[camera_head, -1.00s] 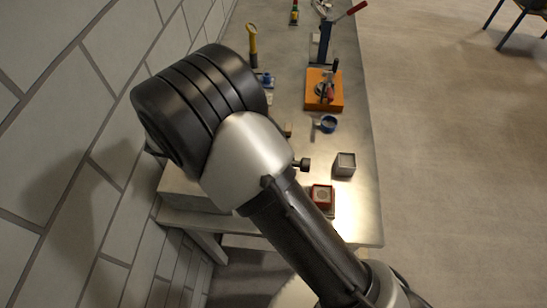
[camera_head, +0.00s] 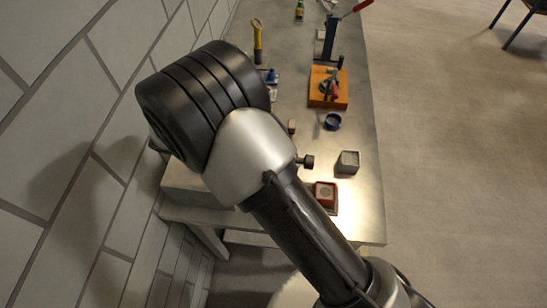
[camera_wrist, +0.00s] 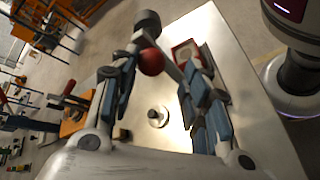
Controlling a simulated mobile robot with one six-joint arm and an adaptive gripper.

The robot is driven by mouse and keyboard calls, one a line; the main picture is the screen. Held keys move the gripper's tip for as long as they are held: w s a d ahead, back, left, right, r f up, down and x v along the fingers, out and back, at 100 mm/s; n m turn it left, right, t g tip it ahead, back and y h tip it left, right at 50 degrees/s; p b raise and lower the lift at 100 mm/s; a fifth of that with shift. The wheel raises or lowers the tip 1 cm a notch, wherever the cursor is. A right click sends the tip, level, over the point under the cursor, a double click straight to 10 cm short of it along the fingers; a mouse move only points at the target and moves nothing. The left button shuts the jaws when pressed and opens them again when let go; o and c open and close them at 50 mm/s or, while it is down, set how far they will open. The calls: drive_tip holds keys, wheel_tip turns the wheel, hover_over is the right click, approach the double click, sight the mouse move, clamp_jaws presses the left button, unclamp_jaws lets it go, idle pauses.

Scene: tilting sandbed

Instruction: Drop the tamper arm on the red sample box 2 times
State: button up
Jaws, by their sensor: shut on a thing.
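The red sample box (camera_head: 325,194) sits near the front end of the bench in the head view, with a pale round patch on top. In the wrist view the red box (camera_wrist: 185,52) shows beyond the right finger. The tamper arm's red ball (camera_wrist: 151,62) is between my gripper's (camera_wrist: 161,66) fingertips, and the fingers are closed on the arm there. A dark cylindrical head (camera_wrist: 147,22) shows just beyond the ball. A dark knob (camera_head: 307,162) sticks out past my arm in the head view. My arm hides the gripper and most of the tamper there.
A grey block (camera_head: 347,162) stands beside the red box. A tiled wall runs along the left; open floor lies right.

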drive_tip(key=v, duration=0.7)
drive_tip(key=shift+a, duration=0.25)
drive_tip(key=shift+s+r, duration=0.1)
drive_tip(key=shift+r, duration=0.05)
drive_tip(key=s+d+r+m+g+y+b, duration=0.1)
drive_tip(key=d+r+m+y+b, duration=0.1)
drive_tip(key=d+r+y, duration=0.35)
drive_tip(key=s+d+r+m+g+y+b, duration=0.1)
drive_tip(key=d+r+m+g+y, duration=0.1)
drive_tip(key=d, duration=0.7)
drive_tip(key=s+d+m+t+y+b, duration=0.4)
drive_tip(key=s+d+m+t+y, duration=0.1)
drive_tip(key=s+d, duration=0.5)
drive_tip(key=shift+s+t, duration=0.45)
drive_tip(key=shift+t, duration=0.15)
drive_tip(key=shift+f, duration=0.1)
drive_tip(key=shift+c, duration=0.2)
